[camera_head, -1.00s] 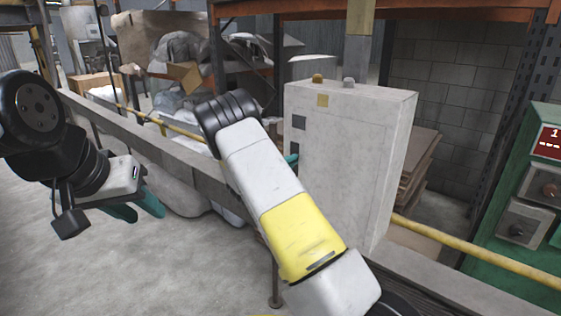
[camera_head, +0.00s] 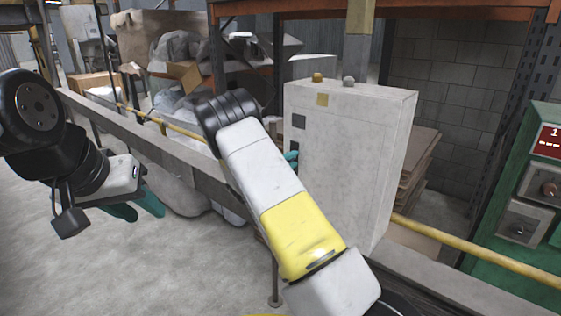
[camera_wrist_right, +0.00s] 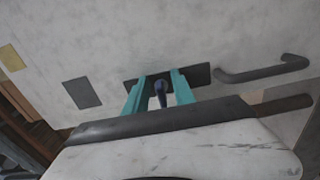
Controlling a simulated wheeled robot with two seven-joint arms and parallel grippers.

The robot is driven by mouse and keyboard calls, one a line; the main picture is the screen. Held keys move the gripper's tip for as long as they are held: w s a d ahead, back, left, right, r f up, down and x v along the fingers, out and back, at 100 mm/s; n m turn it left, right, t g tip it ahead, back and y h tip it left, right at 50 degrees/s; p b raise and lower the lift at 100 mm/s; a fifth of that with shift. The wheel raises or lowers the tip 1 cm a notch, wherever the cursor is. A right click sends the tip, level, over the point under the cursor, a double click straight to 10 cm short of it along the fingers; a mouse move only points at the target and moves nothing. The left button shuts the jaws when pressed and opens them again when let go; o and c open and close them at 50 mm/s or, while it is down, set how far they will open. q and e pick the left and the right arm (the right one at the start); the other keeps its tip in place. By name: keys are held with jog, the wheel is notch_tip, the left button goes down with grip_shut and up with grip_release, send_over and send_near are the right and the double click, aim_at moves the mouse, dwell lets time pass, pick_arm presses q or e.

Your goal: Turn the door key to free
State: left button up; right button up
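The grey-white cabinet (camera_head: 350,160) stands right of centre in the head view. Its door front fills much of the right wrist view (camera_wrist_right: 210,35). A dark blue key or knob (camera_wrist_right: 160,88) sticks out by a dark plate (camera_wrist_right: 197,74) on that front. My right gripper (camera_wrist_right: 160,92) is at the plate, with one teal finger on each side of the key. Gaps show between the key and both fingers, so it looks open. In the head view only bits of its fingertips (camera_head: 292,156) show past my arm. My left gripper (camera_head: 136,207) hangs open and empty at the left.
A dark bar handle (camera_wrist_right: 262,70) sits right of the plate in the right wrist view. A yellow rail (camera_head: 480,252) runs low by the cabinet. A green machine (camera_head: 530,200) stands at the far right. The floor at lower left (camera_head: 150,275) is clear.

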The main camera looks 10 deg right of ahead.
jog(key=shift+a, duration=0.1)
jog(key=v, duration=0.7)
jog(key=shift+s+a, duration=0.25)
jog(key=s+d+r+m+g+y, duration=0.25)
jog(key=s+d+g, duration=0.2)
jog(key=s, duration=0.45)
jog(key=s+d+r+m+g+y, duration=0.25)
jog(key=s+d+g, duration=0.2)
jog(key=s, duration=0.35)
jog(key=s+a+r+t+y, duration=0.1)
jog(key=s+a+r+y, duration=0.2)
jog(key=s, duration=0.4)
jog(key=s+a+r+m+t+y, duration=0.1)
jog(key=s+a+r+y, duration=0.3)
jog(key=s, duration=0.3)
jog(key=s+a+r+t+y, duration=0.2)
jog(key=s+a+r+y, duration=0.1)
jog(key=s, duration=0.4)
jog(key=shift+s+a+r+m+y, duration=0.4)
jog(key=shift+a+y, duration=0.3)
jog(key=shift+a, duration=0.25)
